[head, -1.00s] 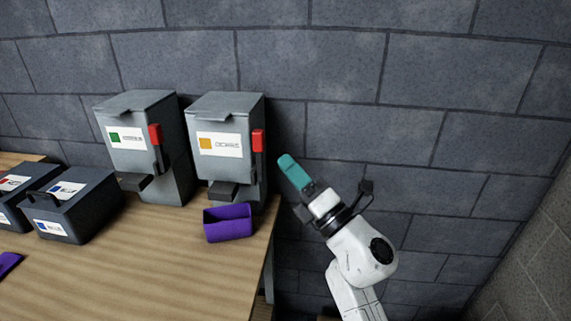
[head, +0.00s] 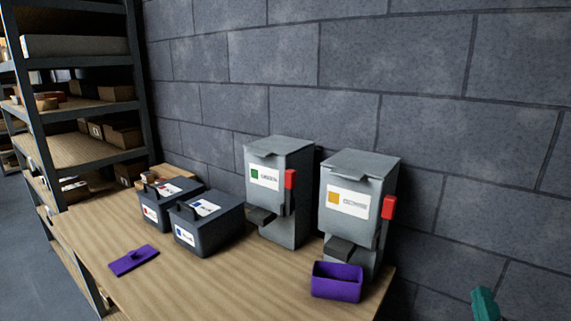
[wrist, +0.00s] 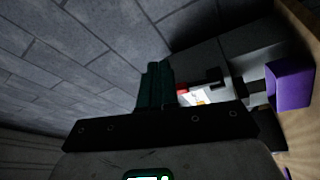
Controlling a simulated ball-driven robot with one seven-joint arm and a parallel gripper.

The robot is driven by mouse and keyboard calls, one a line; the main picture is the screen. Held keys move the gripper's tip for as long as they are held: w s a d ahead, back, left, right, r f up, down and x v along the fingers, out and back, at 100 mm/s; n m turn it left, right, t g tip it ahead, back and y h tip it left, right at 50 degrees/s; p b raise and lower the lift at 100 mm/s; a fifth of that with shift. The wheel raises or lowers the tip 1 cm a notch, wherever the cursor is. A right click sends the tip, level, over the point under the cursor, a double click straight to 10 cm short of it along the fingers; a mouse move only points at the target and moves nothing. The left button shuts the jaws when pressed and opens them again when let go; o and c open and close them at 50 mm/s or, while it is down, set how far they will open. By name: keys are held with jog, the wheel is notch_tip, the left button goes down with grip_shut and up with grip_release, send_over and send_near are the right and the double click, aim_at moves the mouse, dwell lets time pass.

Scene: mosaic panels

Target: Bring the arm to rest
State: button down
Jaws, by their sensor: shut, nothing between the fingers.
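My gripper (head: 485,304) shows only as teal finger tips at the lower right edge of the head view. The rest of my arm is out of that frame. In the wrist view, the teal fingers (wrist: 154,85) are together, with nothing seen between them. My gripper is apart from the table, to the right of its right end, with the grey block wall (head: 440,130) behind.
A wooden table (head: 200,285) holds two grey dispensers with red levers (head: 278,190) (head: 355,210), a purple bin (head: 337,282), two dark boxes (head: 208,222) (head: 165,203) and a purple lid (head: 133,260). A shelf rack (head: 85,105) stands at the left.

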jog(key=s+f+m+g+y, duration=0.1)
jog(key=s+f+m+g, duration=0.4)
jog(key=f, duration=0.4)
jog(key=s+f+m+g, duration=0.35)
jog(key=s+f, duration=0.25)
jog(key=f, duration=0.3)
jog(key=s+a+f+m+g+y, duration=0.1)
jog(key=s+a+f+g+y, duration=0.1)
jog(key=s, duration=0.7)
jog(key=s+a+f+m+g+y, duration=0.1)
jog(key=s+a+f+g+y, duration=0.2)
jog(key=s, duration=0.7)
notch_tip(320, 180, down, 5)
jog(key=a+g, duration=0.2)
jog(key=g, duration=0.2)
jog(key=shift+s+a+r, duration=0.2)
jog(key=shift+a, duration=0.05)
jog(key=shift+d+g, duration=0.1)
jog(key=shift+g, duration=0.15)
